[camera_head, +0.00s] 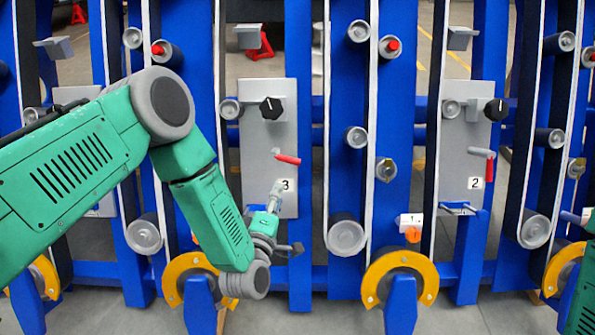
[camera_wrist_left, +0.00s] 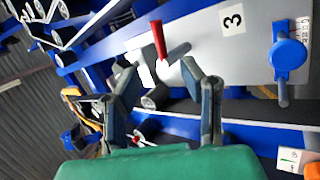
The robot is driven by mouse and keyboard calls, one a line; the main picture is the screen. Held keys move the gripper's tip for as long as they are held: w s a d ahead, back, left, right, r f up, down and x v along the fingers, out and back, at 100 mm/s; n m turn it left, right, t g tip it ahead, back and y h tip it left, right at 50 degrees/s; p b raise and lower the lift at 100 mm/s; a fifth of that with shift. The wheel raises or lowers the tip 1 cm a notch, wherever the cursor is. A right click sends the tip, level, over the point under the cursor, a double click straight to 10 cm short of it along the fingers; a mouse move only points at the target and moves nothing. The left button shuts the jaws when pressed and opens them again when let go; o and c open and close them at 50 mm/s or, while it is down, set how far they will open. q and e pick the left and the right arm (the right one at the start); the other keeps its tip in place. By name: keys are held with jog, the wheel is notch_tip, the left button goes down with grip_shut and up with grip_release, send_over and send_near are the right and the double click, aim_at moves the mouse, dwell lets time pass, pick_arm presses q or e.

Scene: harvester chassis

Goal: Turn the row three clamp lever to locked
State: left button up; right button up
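The row three plate (camera_head: 255,172) is a grey panel marked 3. Its clamp lever (camera_head: 287,158) has a red grip that points right and slightly down from its pivot in the head view. In the left wrist view the red lever (camera_wrist_left: 158,40) stands just ahead of the fingertips, near the gap between them. My left gripper (camera_head: 278,192) is at the lower part of this plate, below the lever. In the left wrist view its two fingers (camera_wrist_left: 163,75) are spread with nothing between them. Only a piece of my green right arm shows at the right edge; its gripper is not visible.
A black knob (camera_head: 272,107) sits above the lever on the plate. A blue handle (camera_wrist_left: 288,55) is beside the 3 label in the wrist view. The row two plate (camera_head: 468,125) has its own red lever (camera_head: 489,168). Belts, rollers and blue uprights stand on both sides.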

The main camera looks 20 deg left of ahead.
aim_at(292, 163)
pick_arm(q)
jog(key=w+b, duration=0.1)
jog(key=w, duration=0.2)
jog(key=w+b, duration=0.1)
jog(key=w, duration=0.3)
jog(key=w+b, duration=0.1)
jog(key=w, duration=0.3)
jog(key=shift+d+r+b, duration=0.25)
jog(key=shift+d+b, duration=0.05)
jog(key=shift+d, duration=0.1)
jog(key=shift+w+a, duration=0.5)
jog(key=shift+w, duration=0.4)
jog(key=shift+w+a+f+b, duration=0.1)
jog(key=shift+w+a+b, duration=0.2)
jog(key=shift+a, duration=0.15)
jog(key=shift+d, duration=0.45)
jog(key=c, duration=0.3)
jog(key=shift+d, duration=0.25)
grip_shut()
jog(key=shift+a, duration=0.1)
pick_arm(e)
notch_tip(292, 163, down, 4)
jog(key=shift+f, duration=0.1)
